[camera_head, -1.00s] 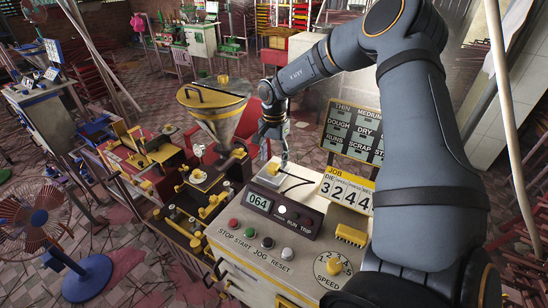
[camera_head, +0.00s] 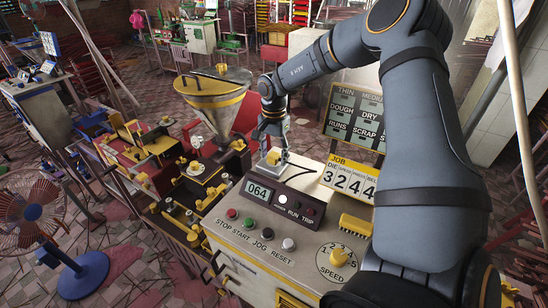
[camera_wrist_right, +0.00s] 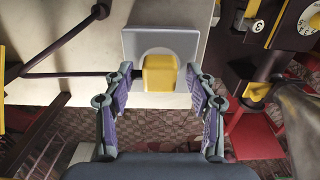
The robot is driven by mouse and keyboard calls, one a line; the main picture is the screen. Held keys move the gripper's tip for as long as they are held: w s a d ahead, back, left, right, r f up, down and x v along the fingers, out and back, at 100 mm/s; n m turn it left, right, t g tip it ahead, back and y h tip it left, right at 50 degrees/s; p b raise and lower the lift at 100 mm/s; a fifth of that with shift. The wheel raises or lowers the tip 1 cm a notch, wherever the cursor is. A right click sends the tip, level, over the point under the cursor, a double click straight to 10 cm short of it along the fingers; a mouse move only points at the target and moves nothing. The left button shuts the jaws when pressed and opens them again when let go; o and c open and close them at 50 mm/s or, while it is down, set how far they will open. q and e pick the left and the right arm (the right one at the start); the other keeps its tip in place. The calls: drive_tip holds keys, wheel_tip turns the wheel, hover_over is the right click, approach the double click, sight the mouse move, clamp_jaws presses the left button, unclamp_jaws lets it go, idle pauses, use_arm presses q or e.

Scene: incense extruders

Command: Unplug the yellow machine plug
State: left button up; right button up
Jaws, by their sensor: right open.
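The yellow plug (camera_head: 273,157) sits in a pale socket block on top of the machine's control console, behind the 064 display. In the right wrist view the plug (camera_wrist_right: 160,73) is a yellow block against the grey socket plate (camera_wrist_right: 187,42). My right gripper (camera_head: 270,138) points down just above the plug. My left gripper is not in view.
A dark cable (camera_head: 302,171) curves beside the socket. The job board (camera_head: 348,178) and a yellow brush-like block (camera_head: 356,223) stand to the right. A yellow-rimmed hopper (camera_head: 213,100) is close on the left. The console's front holds buttons and a speed dial (camera_head: 337,260).

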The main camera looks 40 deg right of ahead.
sight(274, 154)
drive_tip(key=shift+c, duration=0.4)
idle(0.3)
clamp_jaws()
drive_tip(key=shift+r, duration=0.1)
drive_tip(key=shift+r+p, duration=2.95)
drive_tip(key=shift+f, duration=0.15)
